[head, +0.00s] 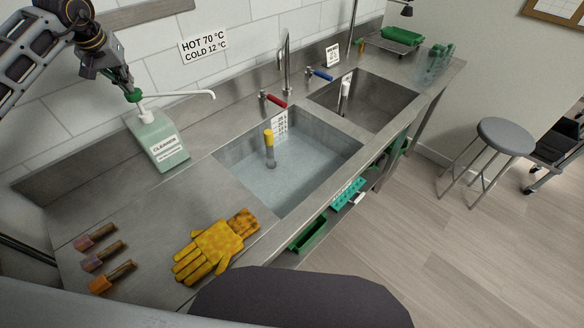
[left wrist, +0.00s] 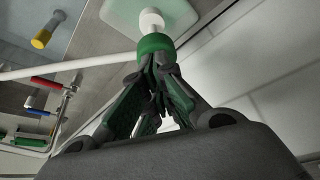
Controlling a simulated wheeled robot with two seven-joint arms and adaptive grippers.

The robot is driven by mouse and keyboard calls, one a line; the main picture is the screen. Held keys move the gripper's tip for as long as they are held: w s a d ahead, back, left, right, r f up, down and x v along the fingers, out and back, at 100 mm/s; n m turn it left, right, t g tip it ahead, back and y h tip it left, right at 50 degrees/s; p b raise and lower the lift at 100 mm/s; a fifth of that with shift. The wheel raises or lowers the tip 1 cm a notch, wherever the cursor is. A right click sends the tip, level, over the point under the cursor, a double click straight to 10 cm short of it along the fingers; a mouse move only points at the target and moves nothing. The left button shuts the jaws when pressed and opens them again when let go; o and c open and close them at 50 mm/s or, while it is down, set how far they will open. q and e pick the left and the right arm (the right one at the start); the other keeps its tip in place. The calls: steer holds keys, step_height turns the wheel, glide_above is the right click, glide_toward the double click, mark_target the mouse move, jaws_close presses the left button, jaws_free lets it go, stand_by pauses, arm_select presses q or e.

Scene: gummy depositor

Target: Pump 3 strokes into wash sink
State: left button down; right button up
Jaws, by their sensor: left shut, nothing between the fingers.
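The cleaner bottle (head: 158,143) is pale green with a white label and stands on the steel counter left of the wash sink. Its white pump spout (head: 190,94) points right over the counter toward the sink. My left gripper (head: 133,95) is shut and empty, right above the pump head. In the left wrist view the closed fingers (left wrist: 158,65) meet at the green pump collar (left wrist: 155,43); I cannot tell if they touch it. The wash sink (head: 290,178) holds water and a yellow-topped standpipe (head: 269,146). My right gripper is not in view.
A yellow glove (head: 213,247) and several brushes (head: 110,259) lie on the front left counter. Red (head: 277,100) and blue (head: 322,74) tap levers stand behind the sinks. A second sink (head: 375,100) is to the right, with a stool (head: 505,137) beyond.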

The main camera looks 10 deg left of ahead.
arm_select(q)
steer(key=shift+f+b, duration=0.55)
steer(key=shift+f, duration=0.9)
steer(key=shift+r, duration=0.2)
steer(key=shift+r+p, duration=1.65)
steer(key=shift+p, duration=0.2)
steer(key=shift+f+b, duration=0.8)
steer(key=shift+f, duration=1.05)
steer(key=shift+r, duration=0.15)
steer(key=shift+r+p, duration=1.7)
